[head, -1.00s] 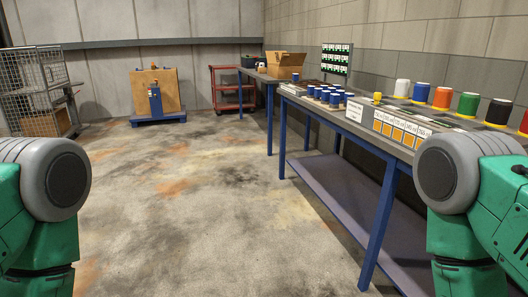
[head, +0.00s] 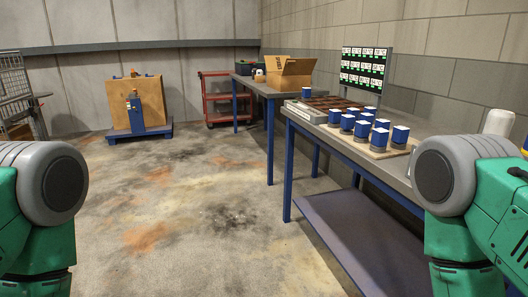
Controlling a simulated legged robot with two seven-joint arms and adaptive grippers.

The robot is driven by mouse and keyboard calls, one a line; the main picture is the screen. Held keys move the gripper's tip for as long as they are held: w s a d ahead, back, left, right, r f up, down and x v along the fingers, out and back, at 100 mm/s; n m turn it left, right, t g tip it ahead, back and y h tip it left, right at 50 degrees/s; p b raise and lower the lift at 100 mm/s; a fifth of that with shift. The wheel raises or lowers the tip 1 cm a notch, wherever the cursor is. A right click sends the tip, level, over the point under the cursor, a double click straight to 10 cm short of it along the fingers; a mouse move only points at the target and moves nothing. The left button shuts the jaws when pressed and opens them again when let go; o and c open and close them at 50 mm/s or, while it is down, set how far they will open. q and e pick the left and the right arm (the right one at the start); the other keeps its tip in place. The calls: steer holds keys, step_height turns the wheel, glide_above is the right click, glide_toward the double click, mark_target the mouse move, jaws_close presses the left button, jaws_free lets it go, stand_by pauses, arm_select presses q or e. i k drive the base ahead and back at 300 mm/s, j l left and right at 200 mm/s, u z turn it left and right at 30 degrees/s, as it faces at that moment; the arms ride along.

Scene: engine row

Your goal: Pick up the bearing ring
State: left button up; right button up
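I cannot make out a bearing ring in the head view. On the near workbench (head: 358,158) at the right, several blue-topped cylinders (head: 381,124) stand on a light board. Behind them is a dark compartmented tray (head: 334,107). One more blue-topped piece (head: 306,92) stands at the bench's far left corner. Only the green and grey upper parts of my two arms show, at the left and right edges. Neither gripper is in the picture.
A second table (head: 252,83) holds an open cardboard box (head: 288,70) and a dark bin. A red cart (head: 222,98), a blue-based stand with a wooden panel (head: 137,104) and a wire cage (head: 14,85) stand farther back. A label board (head: 366,65) rises behind the bench. The floor ahead is clear.

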mark_target(306, 91)
steer(key=i+z, duration=0.15)
steer(key=i, duration=0.3)
steer(key=i+j+z, duration=0.2)
steer(key=i, duration=0.25)
steer(key=i+j+z, duration=0.15)
steer(key=i, duration=0.3)
steer(key=i+j+z, duration=0.1)
steer(key=i+j, duration=0.9)
steer(key=i, duration=0.2)
steer(key=i+l+z, duration=0.05)
